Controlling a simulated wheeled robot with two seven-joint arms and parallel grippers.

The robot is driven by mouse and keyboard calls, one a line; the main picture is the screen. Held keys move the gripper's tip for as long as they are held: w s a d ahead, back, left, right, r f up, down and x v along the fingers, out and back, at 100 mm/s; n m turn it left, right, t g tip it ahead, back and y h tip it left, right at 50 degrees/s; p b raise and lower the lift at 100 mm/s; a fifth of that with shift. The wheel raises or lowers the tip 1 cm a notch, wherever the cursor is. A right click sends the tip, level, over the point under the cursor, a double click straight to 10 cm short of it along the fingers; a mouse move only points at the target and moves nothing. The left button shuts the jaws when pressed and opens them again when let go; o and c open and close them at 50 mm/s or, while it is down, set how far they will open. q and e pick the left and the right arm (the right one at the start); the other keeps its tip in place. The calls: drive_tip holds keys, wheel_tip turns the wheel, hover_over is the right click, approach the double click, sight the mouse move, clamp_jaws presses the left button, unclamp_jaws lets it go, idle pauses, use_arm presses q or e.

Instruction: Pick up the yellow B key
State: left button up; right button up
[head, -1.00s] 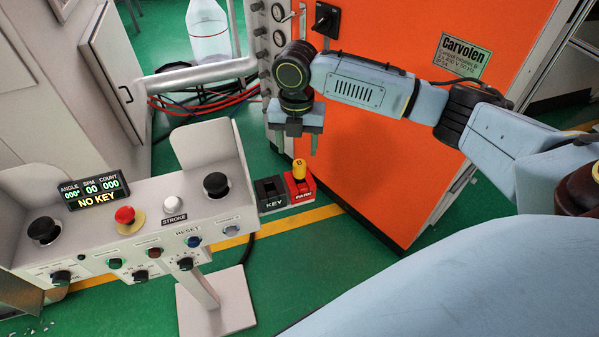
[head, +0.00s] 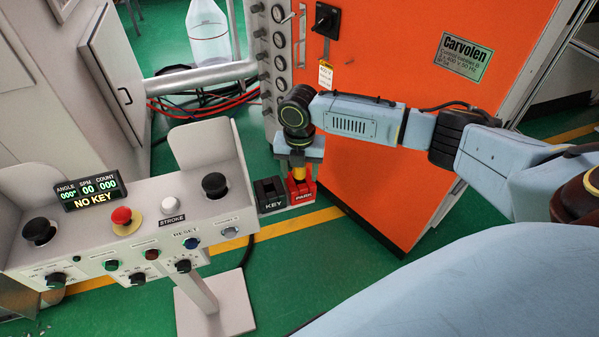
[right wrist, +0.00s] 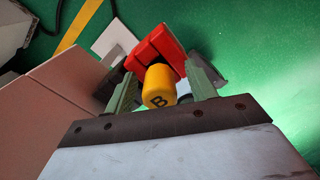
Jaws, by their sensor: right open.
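The yellow B key (right wrist: 158,84) stands in the red PARK holder (right wrist: 157,44) and shows between my right gripper's fingers in the right wrist view. In the head view only a part of the key (head: 299,174) shows under the gripper, above the red PARK holder (head: 303,192). My right gripper (right wrist: 163,86) is open, with one green finger on each side of the key. It also shows in the head view (head: 299,172), pointing down. I cannot tell whether a finger touches the key. My left gripper is not in view.
A black KEY socket (head: 270,194) sits directly left of the PARK holder. The control console (head: 140,232) with several buttons and a NO KEY display (head: 92,194) stands to the left. The orange cabinet (head: 400,185) rises close behind my right arm.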

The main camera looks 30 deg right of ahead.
drive_tip(key=c, duration=1.1)
wheel_tip(320, 180, up, 10)
drive_tip(key=shift+f+p, duration=0.1)
drive_tip(key=shift+p, duration=0.75)
drive_tip(key=shift+r+p, duration=0.4)
drive_tip(key=shift+r, duration=0.2)
drive_tip(key=shift+r+p, duration=2.35)
drive_tip(key=shift+p, duration=0.5)
